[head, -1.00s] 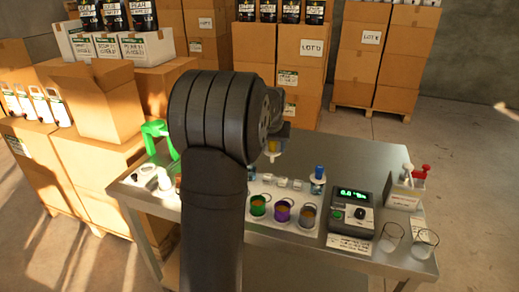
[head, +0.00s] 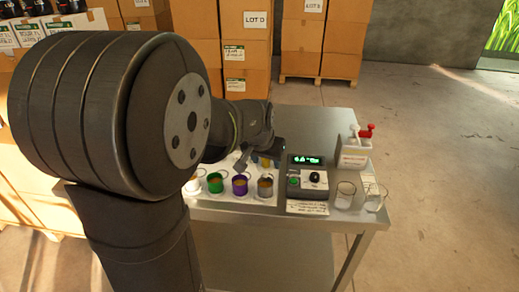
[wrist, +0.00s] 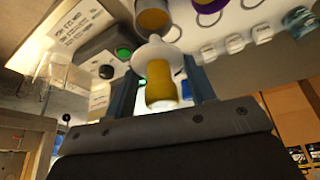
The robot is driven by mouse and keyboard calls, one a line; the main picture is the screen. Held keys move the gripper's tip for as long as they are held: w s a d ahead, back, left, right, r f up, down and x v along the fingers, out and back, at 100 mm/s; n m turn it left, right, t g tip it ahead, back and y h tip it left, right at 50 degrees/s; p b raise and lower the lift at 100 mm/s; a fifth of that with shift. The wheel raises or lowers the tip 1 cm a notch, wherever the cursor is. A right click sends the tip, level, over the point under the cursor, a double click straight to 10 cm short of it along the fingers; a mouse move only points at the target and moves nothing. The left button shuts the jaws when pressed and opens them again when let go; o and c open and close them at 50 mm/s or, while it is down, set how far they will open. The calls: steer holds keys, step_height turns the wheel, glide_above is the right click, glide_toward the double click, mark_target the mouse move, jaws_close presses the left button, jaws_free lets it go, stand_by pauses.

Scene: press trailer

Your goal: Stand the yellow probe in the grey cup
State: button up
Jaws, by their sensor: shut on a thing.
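The grey cup (head: 265,187) is at the right end of a row of coloured cups on the steel table, with amber contents. In the wrist view, the amber inside of a cup (wrist: 153,14), apparently the grey one, shows just beyond the probe. My gripper (wrist: 160,78) is shut on the yellow probe (wrist: 160,88), which has a white collar between the two fingers. In the head view my gripper (head: 264,158) is just behind and above the grey cup, with a little yellow showing. Whether the probe's tip is inside the cup cannot be told.
A purple cup (head: 239,185) and a green cup (head: 215,183) stand left of the grey one. A meter box (head: 308,178) is close on its right. Clear glasses (head: 344,195) stand farther right, a white holder (head: 355,153) behind.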

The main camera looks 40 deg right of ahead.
mark_target(265, 176)
steer(key=shift+f, duration=2.55)
steer(key=shift+f, duration=0.65)
steer(key=o, duration=0.7)
steer(key=shift+v, duration=5.55)
steer(key=shift+w+d, duration=0.1)
